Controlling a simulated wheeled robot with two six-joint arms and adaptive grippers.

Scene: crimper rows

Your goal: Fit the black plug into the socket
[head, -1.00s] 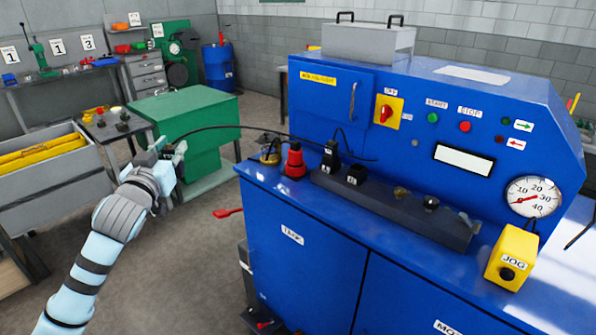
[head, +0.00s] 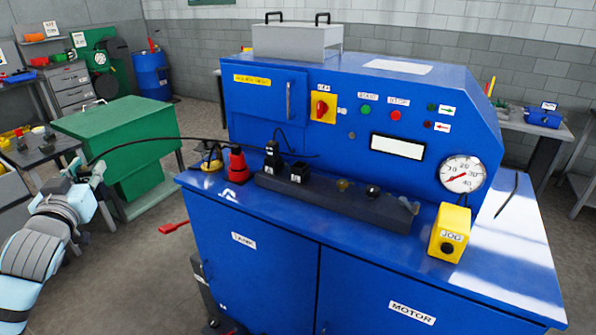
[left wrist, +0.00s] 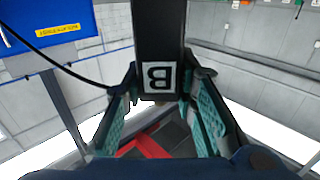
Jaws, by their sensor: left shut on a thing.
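My left gripper (head: 84,170) is at the left edge of the head view, in front of the green cabinet and well left of the blue machine. In the left wrist view its fingers (left wrist: 160,112) are shut on the black plug (left wrist: 158,40), which bears a white label with a B that appears upside down. A black cable runs from the gripper to the machine. On the machine's ledge, a dark strip (head: 330,202) holds a black square socket (head: 299,172) and, beside it, a black labelled piece (head: 272,153) with a cable. My right gripper is out of view.
A red connector (head: 237,165) and a yellow-based piece (head: 211,158) stand left of the strip. A yellow JOG box (head: 450,232) sits at the ledge's right. The green cabinet (head: 120,150) stands behind my left gripper.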

